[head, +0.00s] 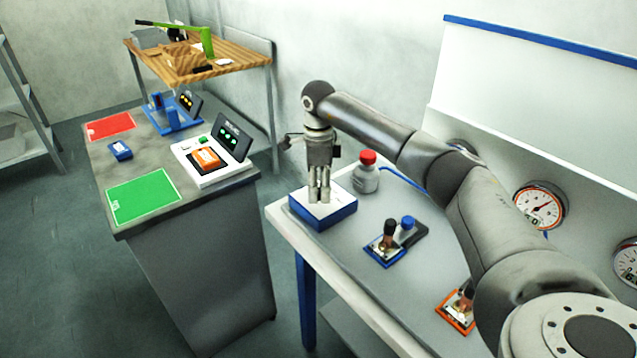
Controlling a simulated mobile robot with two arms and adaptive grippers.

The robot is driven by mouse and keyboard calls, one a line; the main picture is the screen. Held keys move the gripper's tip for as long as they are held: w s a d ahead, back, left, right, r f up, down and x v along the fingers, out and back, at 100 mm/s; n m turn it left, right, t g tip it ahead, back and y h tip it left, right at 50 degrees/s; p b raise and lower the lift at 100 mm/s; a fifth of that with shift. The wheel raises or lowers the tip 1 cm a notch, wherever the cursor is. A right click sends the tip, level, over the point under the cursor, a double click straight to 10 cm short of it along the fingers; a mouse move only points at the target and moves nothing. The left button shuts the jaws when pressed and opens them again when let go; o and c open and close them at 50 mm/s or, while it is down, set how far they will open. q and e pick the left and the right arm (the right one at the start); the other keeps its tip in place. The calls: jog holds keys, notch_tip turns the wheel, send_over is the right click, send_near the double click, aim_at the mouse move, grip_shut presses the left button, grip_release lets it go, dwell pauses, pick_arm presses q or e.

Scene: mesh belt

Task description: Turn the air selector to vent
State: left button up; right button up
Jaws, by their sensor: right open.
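My right gripper (319,196) points straight down over a white-topped box with blue sides (328,213) at the near left end of the bench. It is open, with its fingers close together and nothing seen between them. I cannot tell whether the fingertips touch the box top. A blue-edged plate with a brown-and-black knob (387,240) sits right of the gripper. An orange-edged plate with a similar knob (465,296) sits further right, partly hidden by my arm. No vent label is legible, and I cannot tell which is the air selector. My left gripper is out of view.
A blue-topped part (407,223) stands beside the blue-edged plate. Gauges (540,207) are on the back panel. The left counter (150,148) holds a scale, a green mat and a red mat. Bare bench lies between the plates.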

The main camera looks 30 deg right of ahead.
jog(key=shift+f, duration=0.1)
jog(key=c, duration=1)
jog(key=shift+c, duration=0.2)
jog(key=m+p, duration=0.1)
jog(key=m, duration=0.3)
jog(key=shift+m, duration=0.3)
jog(key=m, duration=0.4)
jog(key=shift+p, duration=0.3)
jog(key=m, duration=0.5)
jog(key=shift+p, duration=0.4)
jog(key=shift+m+p, duration=0.35)
jog(key=shift+m, duration=1.75)
jog(key=shift+w, duration=0.1)
